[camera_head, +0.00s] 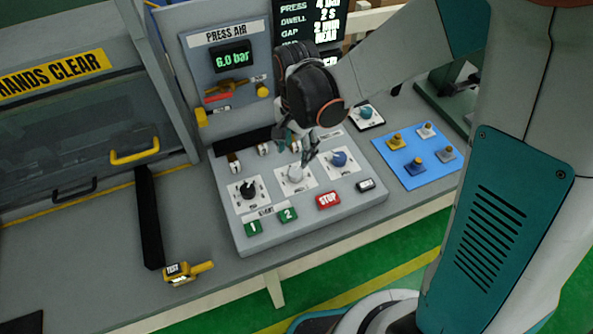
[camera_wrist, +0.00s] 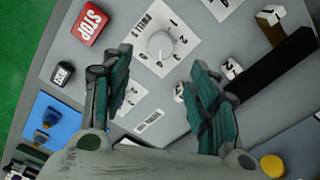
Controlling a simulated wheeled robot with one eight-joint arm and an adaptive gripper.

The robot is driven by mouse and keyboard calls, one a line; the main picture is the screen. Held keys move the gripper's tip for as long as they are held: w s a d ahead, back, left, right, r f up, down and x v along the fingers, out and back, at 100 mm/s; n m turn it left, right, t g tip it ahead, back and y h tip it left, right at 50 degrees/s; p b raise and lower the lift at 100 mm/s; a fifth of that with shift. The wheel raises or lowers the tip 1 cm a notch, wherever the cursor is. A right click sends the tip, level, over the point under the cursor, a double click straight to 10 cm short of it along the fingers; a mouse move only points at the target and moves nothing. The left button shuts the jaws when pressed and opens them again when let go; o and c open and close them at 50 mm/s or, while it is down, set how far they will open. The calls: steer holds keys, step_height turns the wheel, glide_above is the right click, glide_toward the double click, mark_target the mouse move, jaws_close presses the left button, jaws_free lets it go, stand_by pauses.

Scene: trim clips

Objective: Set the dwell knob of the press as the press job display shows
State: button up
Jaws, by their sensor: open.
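The press job display (camera_head: 310,20) stands at the back. It appears to read press 4 bar, dwell 2 s; the gap line is partly unclear. The white middle knob (camera_head: 295,174) sits on the sloped control panel (camera_head: 350,197), between a black knob (camera_head: 248,190) and a blue knob (camera_head: 339,158). In the wrist view the white knob (camera_wrist: 160,46) has a plate with numbers and a label that seems to read dwell. Its pointer setting is too small to tell. My gripper (camera_head: 297,148) is open and empty above the panel, apart from the white knob. Its fingers (camera_wrist: 158,75) show in the wrist view.
A red STOP button (camera_head: 328,200) and green buttons (camera_head: 270,222) line the panel front. A blue mat (camera_head: 405,170) with several pegs lies right. A yellow TEST tool (camera_head: 186,271) lies left of the panel.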

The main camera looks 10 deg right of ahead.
mark_target(296, 171)
step_height(296, 171, down, 9)
steer(key=b, duration=0.5)
steer(key=shift+r, duration=0.15)
steer(key=shift+c, duration=0.5)
steer(key=c, duration=1)
